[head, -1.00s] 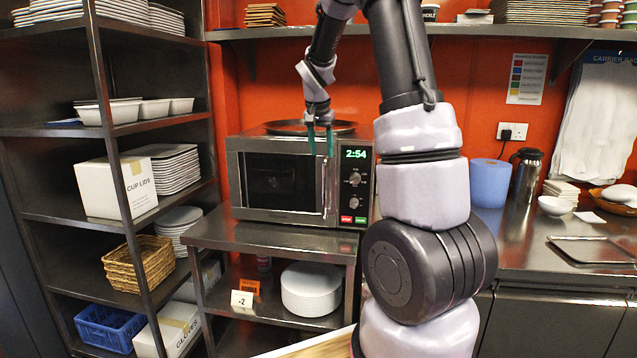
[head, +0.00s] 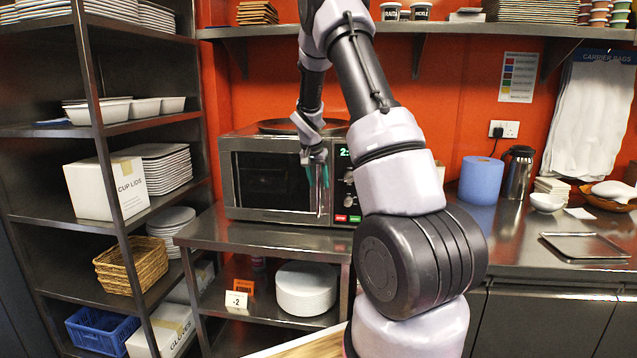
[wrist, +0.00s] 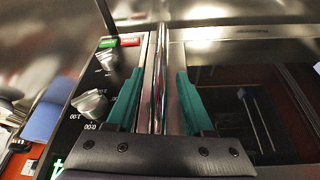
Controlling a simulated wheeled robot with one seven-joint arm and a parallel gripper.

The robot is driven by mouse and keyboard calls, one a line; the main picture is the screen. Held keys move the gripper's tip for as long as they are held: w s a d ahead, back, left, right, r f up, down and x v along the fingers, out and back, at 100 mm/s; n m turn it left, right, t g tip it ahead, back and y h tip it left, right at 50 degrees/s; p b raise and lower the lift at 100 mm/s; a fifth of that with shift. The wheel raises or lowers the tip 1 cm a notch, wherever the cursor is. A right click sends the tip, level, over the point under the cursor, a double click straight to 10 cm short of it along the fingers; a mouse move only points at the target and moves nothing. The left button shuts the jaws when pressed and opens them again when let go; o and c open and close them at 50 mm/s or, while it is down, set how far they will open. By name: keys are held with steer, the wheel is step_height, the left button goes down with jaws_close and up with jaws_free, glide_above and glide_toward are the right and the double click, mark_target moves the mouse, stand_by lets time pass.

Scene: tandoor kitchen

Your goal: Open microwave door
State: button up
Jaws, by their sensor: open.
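The steel microwave (head: 231,190) stands on a metal stand. Its door (head: 265,185) has a dark window and looks shut. The upright bar handle (head: 320,208) is at the door's right edge, beside the control panel. My gripper (head: 318,178) is open, pointing down in front of the handle. In the wrist view my gripper's teal fingers (wrist: 160,95) stand one on each side of the shiny handle (wrist: 154,75), with a gap to the finger on the right; contact on the left is unclear. My arm hides part of the panel in the head view.
A dark round pan (head: 290,126) lies on top of the microwave. A metal shelf rack (head: 125,235) stands close on the left. A counter (head: 520,235) with a blue roll (head: 481,180) and a flask (head: 519,172) is on the right. A shelf runs above.

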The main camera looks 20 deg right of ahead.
steer(key=shift+f, duration=0.25)
jaws_close()
steer(key=shift+r, duration=0.1)
stand_by(1.2)
